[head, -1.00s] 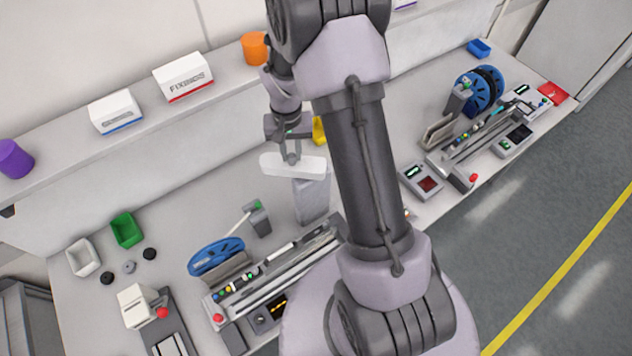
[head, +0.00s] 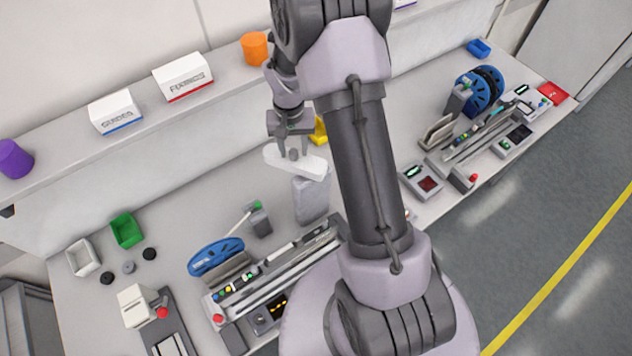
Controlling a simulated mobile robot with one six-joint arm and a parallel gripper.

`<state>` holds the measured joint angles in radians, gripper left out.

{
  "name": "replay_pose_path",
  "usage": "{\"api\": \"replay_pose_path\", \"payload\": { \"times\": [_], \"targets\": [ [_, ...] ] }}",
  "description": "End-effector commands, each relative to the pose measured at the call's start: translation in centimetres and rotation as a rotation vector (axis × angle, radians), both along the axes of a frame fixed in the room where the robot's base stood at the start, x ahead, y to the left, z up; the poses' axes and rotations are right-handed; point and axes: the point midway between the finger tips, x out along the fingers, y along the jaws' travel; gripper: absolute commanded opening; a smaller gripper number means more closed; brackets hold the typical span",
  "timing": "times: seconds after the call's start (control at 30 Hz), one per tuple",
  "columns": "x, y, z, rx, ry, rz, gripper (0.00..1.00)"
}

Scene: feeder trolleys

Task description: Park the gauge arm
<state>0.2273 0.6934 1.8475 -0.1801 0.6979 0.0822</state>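A white bar (head: 278,160), which looks like the gauge arm, lies roughly level above the upright grey block (head: 311,200) behind the left feeder. It has a small grey knob on top, near its middle. My gripper (head: 293,152) points down over the bar from behind, its two fingers spread on either side of the knob. The fingers look apart from the knob, but contact is hard to judge at this size. My arm's large link stands just to the right of the bar and hides the bench beyond.
The left feeder (head: 290,279) has a blue reel (head: 216,257) and a small grey post (head: 259,219) near it. A yellow object (head: 319,131) is partly hidden behind my gripper. White boxes and an orange cup (head: 255,48) stand on the shelf. A second feeder trolley is at right.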

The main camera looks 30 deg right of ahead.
Motion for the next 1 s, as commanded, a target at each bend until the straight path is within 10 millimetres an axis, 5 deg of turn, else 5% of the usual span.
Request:
{"api": "replay_pose_path", "payload": {
  "times": [0.17, 0.67, 1.0],
  "targets": [
    [0.0, 0.0, 0.9, 0.0, -0.001, 0.0, 0.4],
    [0.0, 0.0, 7.9, 0.0, -0.001, 0.0, 0.4],
    [0.0, 0.0, 8.0, 0.0, 0.0, 0.0, 0.4]
  ]
}}
